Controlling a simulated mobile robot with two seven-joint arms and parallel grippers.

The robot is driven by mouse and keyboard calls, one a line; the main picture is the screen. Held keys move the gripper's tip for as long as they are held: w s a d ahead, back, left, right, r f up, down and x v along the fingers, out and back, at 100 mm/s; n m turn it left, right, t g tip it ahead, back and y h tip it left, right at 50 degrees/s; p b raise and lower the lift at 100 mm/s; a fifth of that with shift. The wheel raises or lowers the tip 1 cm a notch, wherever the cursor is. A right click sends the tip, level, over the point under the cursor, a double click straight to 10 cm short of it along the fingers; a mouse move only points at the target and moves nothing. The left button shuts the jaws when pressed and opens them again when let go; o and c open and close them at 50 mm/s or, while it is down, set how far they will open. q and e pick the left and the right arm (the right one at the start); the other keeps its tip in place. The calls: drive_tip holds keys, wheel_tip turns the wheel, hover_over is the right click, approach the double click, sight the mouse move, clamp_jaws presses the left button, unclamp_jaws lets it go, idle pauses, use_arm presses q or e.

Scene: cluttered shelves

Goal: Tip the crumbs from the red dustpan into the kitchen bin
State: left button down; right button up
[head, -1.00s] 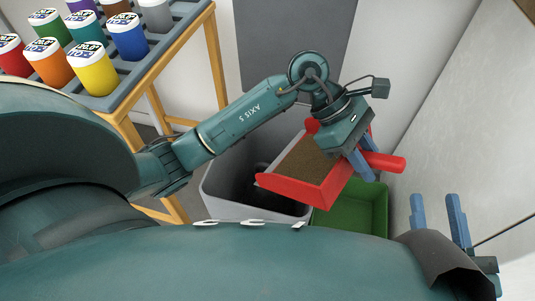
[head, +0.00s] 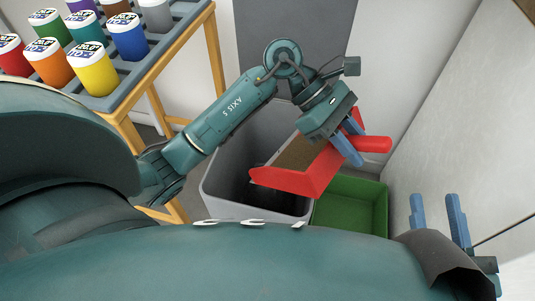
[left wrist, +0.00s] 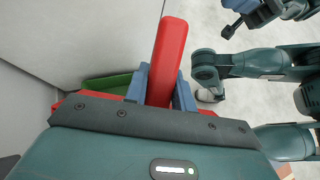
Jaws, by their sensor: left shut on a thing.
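The red dustpan (head: 302,184) is in the air over the right side of the grey bin (head: 209,192), its front lip towards the bin's opening. A layer of brown crumbs (head: 298,153) is still in the pan, which looks tilted. My left gripper (head: 354,146) is shut on its handle; the red handle (left wrist: 168,58) also shows between the blue fingers in the left wrist view. My right gripper (head: 433,208) is at the lower right in the head view, its blue fingers apart and empty. The bin's inside is dark, so its contents are unclear.
A green bin (head: 373,218) stands right beside the grey one, partly under the dustpan. A wooden-framed rack (head: 162,60) with several coloured jars is at the upper left. A pale wall (head: 450,110) closes off the right side.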

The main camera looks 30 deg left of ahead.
use_arm(q)
drive_tip(key=shift+w+a+r+h, duration=0.1)
drive_tip(key=shift+a+r+h, duration=0.5)
drive_tip(key=shift+a, duration=0.3)
drive_tip(key=shift+a+r, duration=0.2)
drive_tip(key=shift+a, duration=0.1)
drive_tip(key=shift+a+r, duration=0.2)
drive_tip(key=shift+a, duration=0.05)
drive_tip(key=shift+w+a+r+h, duration=0.1)
drive_tip(key=shift+a+r+h, duration=0.25)
drive_tip(key=shift+a+h, duration=0.15)
drive_tip(key=shift+w+a+r+h+p, duration=0.1)
drive_tip(key=shift+a+r+h+p, duration=0.35)
drive_tip(key=shift+a, duration=0.35)
drive_tip(key=shift+w+a+r+h+p, duration=0.1)
drive_tip(key=shift+a+r+h+p, duration=0.1)
drive_tip(key=shift+a+r+h, duration=0.45)
use_arm(e)
drive_tip(key=shift+d, duration=0.1)
use_arm(q)
drive_tip(key=shift+a+f+b, duration=0.15)
drive_tip(key=shift+a+b, duration=0.15)
drive_tip(key=shift+a, duration=0.1)
use_arm(e)
drive_tip(key=shift+f, duration=0.25)
